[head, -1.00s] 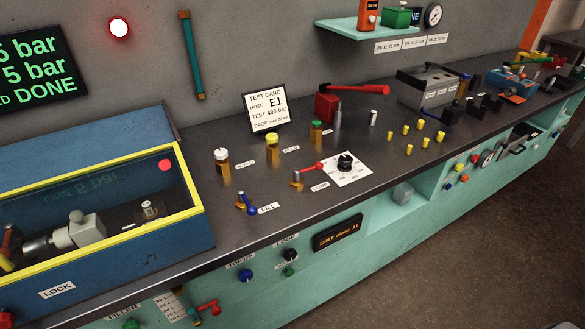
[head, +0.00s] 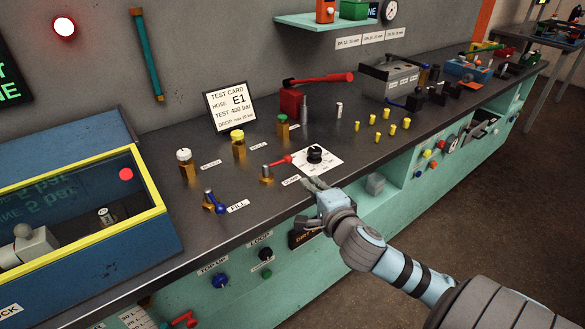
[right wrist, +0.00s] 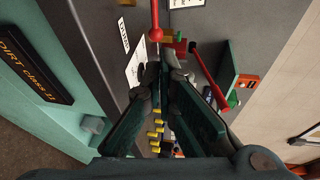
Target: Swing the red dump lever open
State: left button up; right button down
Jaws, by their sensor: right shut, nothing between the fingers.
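The red dump lever (head: 279,161) is a short red handle with a ball end on a brass valve body on the bench top. It points right, toward the white dial plate. In the right wrist view the lever's red ball (right wrist: 156,35) shows at the top, just beyond the fingertips. My right gripper (head: 307,185) is shut and empty, over the bench's front edge, a little right of and nearer than the lever. It looks apart from the lever, though the exact gap is hard to judge. My left gripper is not in view.
A blue lever (head: 213,200) stands to the left. The black dial on its white plate (head: 316,160) is just beyond my right gripper. Capped brass valves (head: 239,144) and a red pump with a long handle (head: 318,80) stand behind.

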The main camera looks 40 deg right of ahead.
aim_at(289, 157)
jog(key=b+x, duration=0.2)
jog(key=x, duration=1)
jog(key=shift+w+d+f, duration=0.1)
jog(key=shift+w+f, duration=0.1)
jog(key=shift+w, duration=0.25)
jog(key=shift+d, duration=0.1)
jog(key=shift+w+d+r, duration=0.1)
jog(key=shift+w+d, duration=0.2)
jog(key=shift+w, duration=0.3)
jog(key=shift+s+a+r, duration=0.1)
jog(key=shift+r, duration=0.05)
